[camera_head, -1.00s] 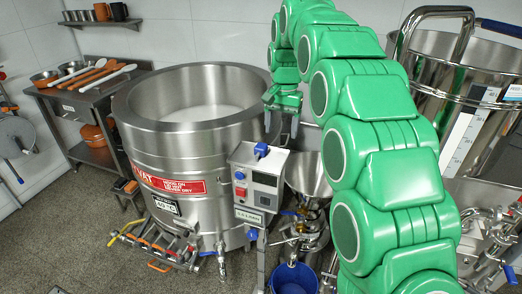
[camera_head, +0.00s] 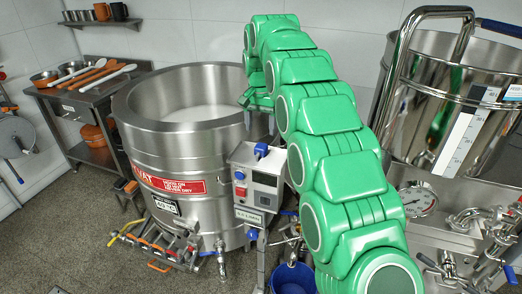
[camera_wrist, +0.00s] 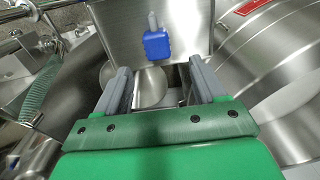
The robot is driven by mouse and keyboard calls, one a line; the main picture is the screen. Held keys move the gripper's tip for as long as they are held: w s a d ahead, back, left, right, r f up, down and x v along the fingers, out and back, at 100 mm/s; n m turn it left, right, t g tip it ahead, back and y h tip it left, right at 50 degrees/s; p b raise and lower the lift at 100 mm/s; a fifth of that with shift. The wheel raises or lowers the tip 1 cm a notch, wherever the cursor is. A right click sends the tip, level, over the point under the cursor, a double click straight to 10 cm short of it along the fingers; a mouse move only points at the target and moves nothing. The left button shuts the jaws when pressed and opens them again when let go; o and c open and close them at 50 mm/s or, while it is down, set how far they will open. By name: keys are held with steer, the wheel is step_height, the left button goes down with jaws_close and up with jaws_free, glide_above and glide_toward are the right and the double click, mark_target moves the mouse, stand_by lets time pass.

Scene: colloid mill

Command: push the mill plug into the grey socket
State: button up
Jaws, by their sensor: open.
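A blue plug (camera_head: 262,150) sits upright at the top of the steel control box (camera_head: 245,157). In the wrist view the blue plug (camera_wrist: 157,44) lies against the box's bare steel face (camera_wrist: 115,30), with a short grey stem at its upper end. My gripper (camera_wrist: 160,68) is open, its two grey fingers apart and empty. The plug shows between and beyond the fingertips, apart from them. In the head view my gripper (camera_head: 262,108) hangs behind the box, partly hidden by my arm. I cannot make out the grey socket or whether the plug is seated in it.
A large steel vat (camera_head: 190,150) stands left of the box. A blue bucket (camera_head: 293,278) is on the floor below. A second steel vessel (camera_head: 455,100) with pipes and a gauge (camera_head: 417,200) stands at right. A steel bench (camera_head: 75,95) is at far left.

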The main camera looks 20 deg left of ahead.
mark_target(261, 145)
steer(key=shift+f, duration=0.15)
steer(key=shift+f, duration=1.15)
steer(key=shift+f, duration=0.1)
steer(key=shift+s+d+f, duration=0.1)
steer(key=shift+s+f, duration=0.05)
steer(key=shift+f, duration=1.15)
steer(key=shift+s+d+f, duration=0.1)
steer(key=shift+f, duration=1.15)
steer(key=shift+c, duration=0.3)
steer(key=c, duration=0.9)
